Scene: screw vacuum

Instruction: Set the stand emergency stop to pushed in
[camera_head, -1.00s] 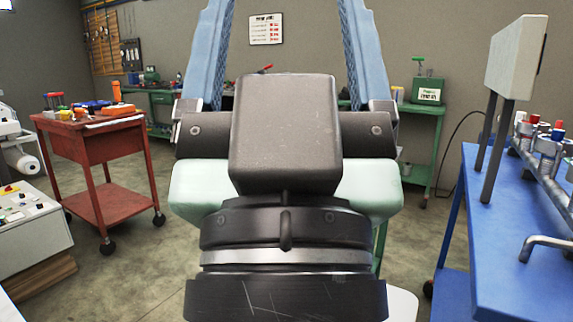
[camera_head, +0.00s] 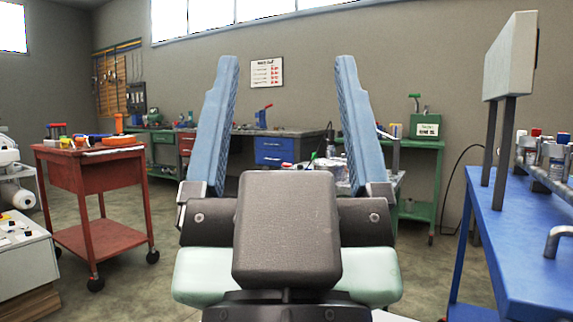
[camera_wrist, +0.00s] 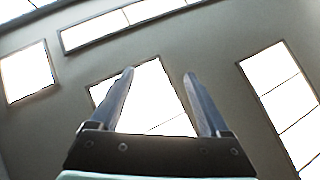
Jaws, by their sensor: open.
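My gripper (camera_head: 285,68) stands upright in the middle of the head view, its two blue fingers wide apart with nothing between them. In the wrist view the gripper (camera_wrist: 158,73) points up toward the wall and bright windows, also empty. No stand emergency stop can be made out for certain. A pale control box (camera_head: 22,262) at the left edge carries small coloured buttons, among them a red one on yellow, only partly in view. My gripper is far to the right of that box and touches nothing.
A red cart (camera_head: 90,165) with tools stands at the left. A blue table (camera_head: 530,240) with a white panel (camera_head: 511,57) on posts and several bottles is at the right. Green benches (camera_head: 425,160) line the back wall.

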